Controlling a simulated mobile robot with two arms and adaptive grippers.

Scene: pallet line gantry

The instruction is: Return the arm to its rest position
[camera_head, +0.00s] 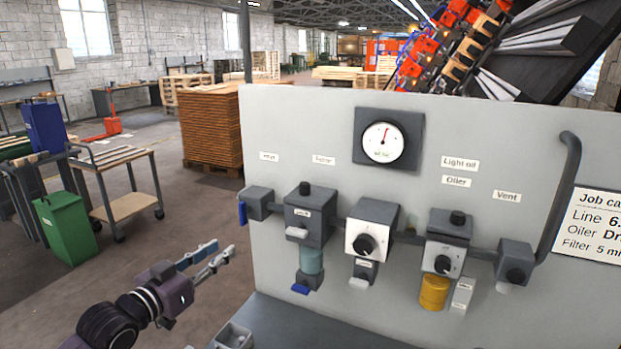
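My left arm comes in from the lower left, and its gripper (224,249) is held out in front of the left edge of a grey panel (290,130). Its two fingers are apart with a narrow gap, and nothing shows between them. The fingertips point up and right, toward the blue-handled valve (257,203) at the panel's left end, and look apart from it in this view. My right gripper is not in view.
The panel carries a gauge (383,142), a filter unit (309,215), a regulator (370,232), an oiler with an amber bowl (434,293) and a vent block (514,262). A small grey tray (232,336) sits below.

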